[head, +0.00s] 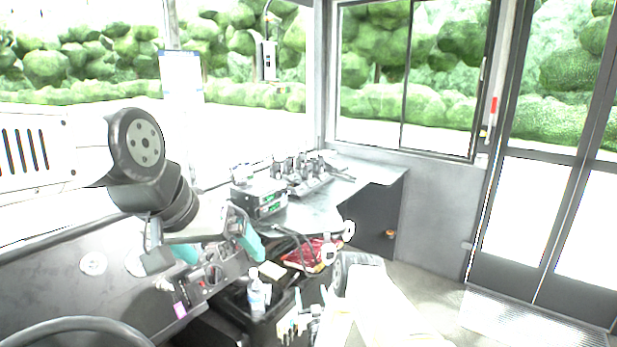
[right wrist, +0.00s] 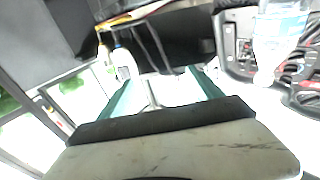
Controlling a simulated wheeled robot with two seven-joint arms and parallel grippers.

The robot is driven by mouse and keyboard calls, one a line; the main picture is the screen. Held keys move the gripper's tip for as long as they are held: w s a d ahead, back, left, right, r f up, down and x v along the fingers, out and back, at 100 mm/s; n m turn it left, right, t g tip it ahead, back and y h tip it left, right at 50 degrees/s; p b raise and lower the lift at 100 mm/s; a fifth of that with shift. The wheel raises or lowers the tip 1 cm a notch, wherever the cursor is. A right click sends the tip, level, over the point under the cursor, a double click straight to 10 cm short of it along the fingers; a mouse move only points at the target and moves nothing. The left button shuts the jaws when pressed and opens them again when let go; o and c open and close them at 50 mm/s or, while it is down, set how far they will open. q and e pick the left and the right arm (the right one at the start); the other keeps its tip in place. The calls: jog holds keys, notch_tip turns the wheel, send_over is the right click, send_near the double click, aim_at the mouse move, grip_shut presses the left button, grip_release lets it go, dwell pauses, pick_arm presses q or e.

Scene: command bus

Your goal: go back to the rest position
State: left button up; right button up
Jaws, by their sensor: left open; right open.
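My left arm comes in from the left over the dashboard. Its gripper (head: 220,256) has teal fingers, is open, and hangs over the dashboard controls with nothing seen between the fingers. My right arm shows at the lower middle of the head view.
A water bottle (head: 256,294) stands in the dark console; it also shows in the right wrist view (right wrist: 277,38). A red item (head: 318,252) lies behind it. A radio box (head: 259,198) sits on the counter (head: 350,172). The steering wheel (head: 75,325) is lower left. Floor (head: 425,285) is clear at right.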

jog(key=w+d+r+g, duration=0.15)
jog(key=w+r, duration=0.35)
jog(key=r, duration=0.5)
jog(key=w+d+r+g, duration=0.15)
jog(key=w+r, duration=0.25)
jog(key=r, duration=0.6)
jog(key=s+d+r+g, duration=0.2)
jog(key=s+r, duration=0.1)
jog(key=r, duration=0.6)
jog(key=s+d+r+g, duration=0.1)
jog(key=s+d+r, duration=0.15)
jog(key=r, duration=0.65)
jog(key=s+d+r+g, duration=0.2)
jog(key=s+r, duration=0.3)
jog(key=s, duration=0.5)
jog(key=s+d+r+g, duration=0.1)
jog(key=s+r, duration=0.4)
jog(key=s, duration=0.4)
jog(key=s+d+g, duration=0.1)
jog(key=s+g, duration=0.1)
jog(key=s, duration=1.1)
jog(key=s+d+m+g, duration=0.1)
jog(key=s, duration=1.1)
jog(key=shift+s+d+g+h, duration=0.4)
